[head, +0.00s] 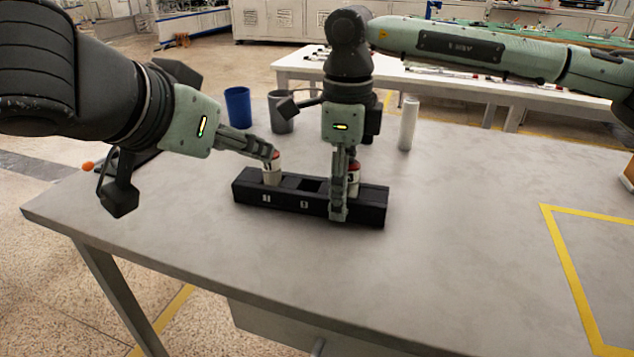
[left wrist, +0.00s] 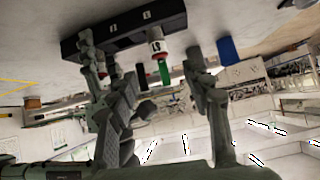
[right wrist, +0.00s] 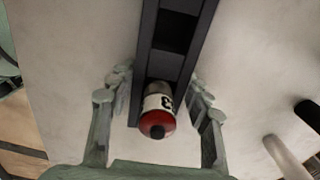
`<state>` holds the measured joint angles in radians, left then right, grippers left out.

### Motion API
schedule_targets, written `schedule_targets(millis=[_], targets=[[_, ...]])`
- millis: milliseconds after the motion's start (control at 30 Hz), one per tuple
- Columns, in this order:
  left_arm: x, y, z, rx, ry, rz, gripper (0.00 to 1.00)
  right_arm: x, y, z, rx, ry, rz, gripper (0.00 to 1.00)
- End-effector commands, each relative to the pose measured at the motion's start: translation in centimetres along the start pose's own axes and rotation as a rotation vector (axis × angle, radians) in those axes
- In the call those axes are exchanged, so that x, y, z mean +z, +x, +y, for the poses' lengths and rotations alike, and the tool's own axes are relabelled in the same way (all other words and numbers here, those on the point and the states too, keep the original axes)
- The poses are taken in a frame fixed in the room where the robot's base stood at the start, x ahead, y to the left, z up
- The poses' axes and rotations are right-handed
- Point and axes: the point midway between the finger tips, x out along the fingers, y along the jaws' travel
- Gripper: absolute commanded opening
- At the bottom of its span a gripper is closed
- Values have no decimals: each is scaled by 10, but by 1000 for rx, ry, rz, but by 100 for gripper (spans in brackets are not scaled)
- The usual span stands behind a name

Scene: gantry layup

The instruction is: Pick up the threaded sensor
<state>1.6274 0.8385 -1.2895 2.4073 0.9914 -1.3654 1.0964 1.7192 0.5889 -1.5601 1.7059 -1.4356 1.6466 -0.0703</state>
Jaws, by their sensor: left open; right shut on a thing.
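A black rack (head: 250,196) with numbered slots lies on the grey table; it also shows in the right wrist view (right wrist: 148,40). Another white cylinder with a red top (right wrist: 157,117), marked 3, stands in the right slot. I cannot tell which is the threaded sensor. My left gripper (left wrist: 140,55) is open, its fingers apart beside the left cylinder.
A blue cup (head: 238,107) and a grey cup (head: 281,112) stand behind the rack. A white cylinder (head: 408,124) stands behind it to the right. The table's right side is clear, with a yellow outline (head: 570,275).

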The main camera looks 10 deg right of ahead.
Motion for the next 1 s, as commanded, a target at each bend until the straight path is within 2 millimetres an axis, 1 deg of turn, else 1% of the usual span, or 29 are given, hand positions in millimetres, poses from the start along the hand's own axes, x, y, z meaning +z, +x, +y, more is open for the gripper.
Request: schedule_targets(millis=[67, 167, 267, 400, 533, 667, 767, 867, 1000], targets=[[-4, 11, 1, -12, 97, 33, 50, 0, 0, 0, 0, 0, -1, 20], [-16, 27, 1, -57, 293, 111, 50, 0, 0, 0, 0, -1, -1, 20], [-29, 42, 0, -140, 522, 195, 50, 0, 0, 0, 0, -1, -1, 20], [-44, 56, -7, -314, 823, 272, 50, 0, -1, 0, -1, 0, -1, 20], [-49, 62, -18, -515, 1071, 269, 50, 0, -1, 0, -1, 0, -1, 20], [-40, 67, -22, -697, 1315, 177, 50, 0, -1, 0, -1, 0, -1, 20], [-26, 70, -18, -802, 1505, 62, 50, 0, -1, 0, -1, 0, -1, 20], [-8, 72, -9, -877, 1696, -81, 50, 0, -1, 0, -1, 0, -1, 20], [18, 72, 14, -924, 1970, -300, 50, 0, 0, 0, -1, 0, -1, 20]])
